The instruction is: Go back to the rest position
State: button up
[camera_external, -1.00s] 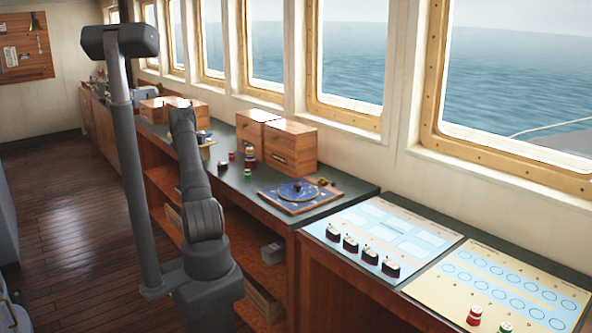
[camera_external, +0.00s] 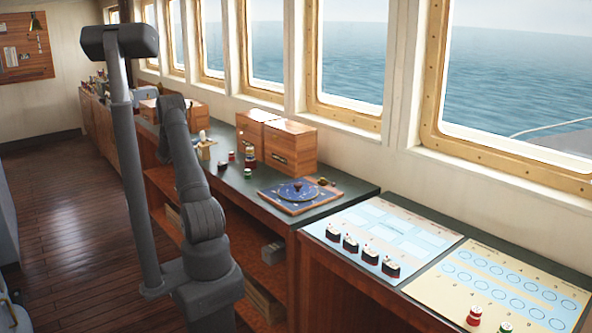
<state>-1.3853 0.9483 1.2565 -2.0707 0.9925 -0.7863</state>
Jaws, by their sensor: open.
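My arm (camera_external: 200,215) stands in the left-centre of the view, bent upward, with its upper joint (camera_external: 170,103) in front of the long counter. I see nothing held.
The counter (camera_external: 345,192) carries wooden boxes (camera_external: 290,148), a blue dial board (camera_external: 298,195), small jars (camera_external: 250,157) and a small wooden stand (camera_external: 205,148). To the right lie a blue chart (camera_external: 385,225) with dark pieces and a yellow chart (camera_external: 450,285). The grey pole (camera_external: 130,180) stands beside my arm.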

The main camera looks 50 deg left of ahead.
aim_at(201, 136)
jog(key=shift+w, duration=0.1)
dwell(0.3)
jog(key=x, duration=1.1)
jog(key=shift+w+a, duration=0.15)
jog(key=shift+w, duration=0.05)
jog(key=shift+w+a+r, duration=0.1)
jog(key=shift+w+a, duration=0.05)
jog(key=shift+w, duration=0.05)
jog(key=shift+r, duration=0.95)
